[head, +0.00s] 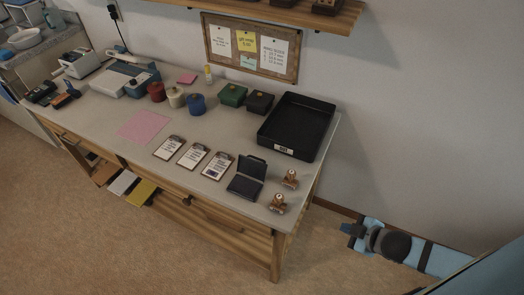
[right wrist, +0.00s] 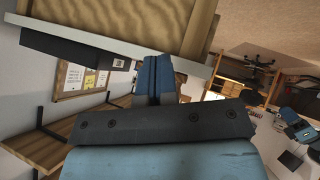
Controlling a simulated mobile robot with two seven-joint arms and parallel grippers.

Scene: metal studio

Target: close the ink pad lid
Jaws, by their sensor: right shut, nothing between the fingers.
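The dark ink pad (head: 245,187) lies near the front right of the table, with its lid (head: 252,166) standing open at the back edge. A dark blue-black pad surface shows inside it. My right gripper (head: 347,231) is off the table's right end, apart from the ink pad and low in the picture. In the right wrist view its blue fingers (right wrist: 155,78) are together with nothing between them. The ink pad cannot be made out in the right wrist view. My left gripper is out of view.
Two copper-and-wood stamps (head: 290,179) stand right of the ink pad. A black tray (head: 324,142) lies behind them. Several small clipboard cards (head: 192,156) lie to the left. Boxes and jars (head: 196,104) stand along the back. The table's right edge (head: 318,172) lies between my gripper and the pad.

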